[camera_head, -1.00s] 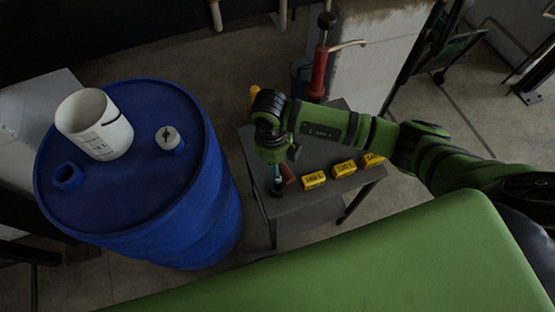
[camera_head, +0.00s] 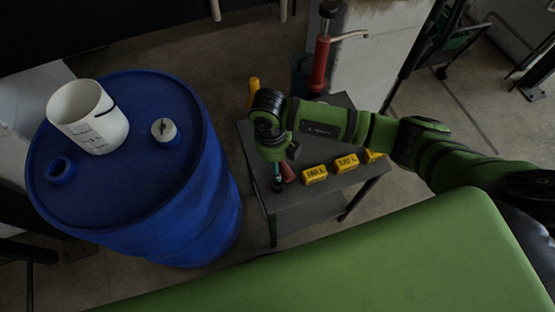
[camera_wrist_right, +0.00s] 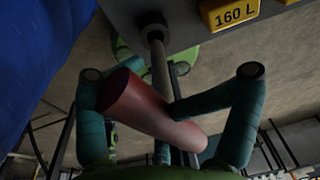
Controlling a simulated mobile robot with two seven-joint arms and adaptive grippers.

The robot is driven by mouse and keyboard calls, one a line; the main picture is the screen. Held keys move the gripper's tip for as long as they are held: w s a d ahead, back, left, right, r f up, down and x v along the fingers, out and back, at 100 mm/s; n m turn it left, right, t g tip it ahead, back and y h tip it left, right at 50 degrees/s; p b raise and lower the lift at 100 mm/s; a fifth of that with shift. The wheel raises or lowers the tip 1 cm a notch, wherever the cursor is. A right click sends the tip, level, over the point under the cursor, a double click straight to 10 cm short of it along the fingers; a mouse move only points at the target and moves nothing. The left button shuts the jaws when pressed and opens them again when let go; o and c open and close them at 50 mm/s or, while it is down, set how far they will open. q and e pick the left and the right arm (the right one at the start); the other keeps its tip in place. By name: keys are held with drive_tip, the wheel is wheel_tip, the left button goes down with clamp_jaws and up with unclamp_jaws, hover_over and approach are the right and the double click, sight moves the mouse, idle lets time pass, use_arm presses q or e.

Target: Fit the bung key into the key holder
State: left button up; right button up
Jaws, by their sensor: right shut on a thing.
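The bung key has a red cylindrical handle (camera_wrist_right: 150,108) and a grey shaft (camera_wrist_right: 160,70); the handle also shows in the head view (camera_head: 288,173). My right gripper (camera_head: 276,168) is shut on the bung key, with its teal fingers (camera_wrist_right: 170,85) on either side of the handle in the wrist view. The key holder (camera_wrist_right: 151,29) is a dark round socket at the grey table's edge. The shaft's far end meets the socket's mouth in the wrist view; how deep it sits I cannot tell. My left gripper is not in view.
The grey table (camera_head: 305,205) carries several yellow blocks (camera_head: 315,174), one marked 160 L, close to the holder. A blue drum (camera_head: 190,215) stands left, with a white beaker (camera_head: 88,117) and a capped bung (camera_head: 164,131) on top. A red pump (camera_head: 320,62) stands behind.

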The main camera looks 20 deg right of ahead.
drive_tip(key=shift+f+b, duration=2.05)
drive_tip(key=shift+f, duration=0.5)
drive_tip(key=o, duration=1.9)
drive_tip(key=shift+o, duration=0.2)
drive_tip(key=r, duration=0.8)
drive_tip(key=w+a+r, duration=0.1)
drive_tip(key=r, duration=0.3)
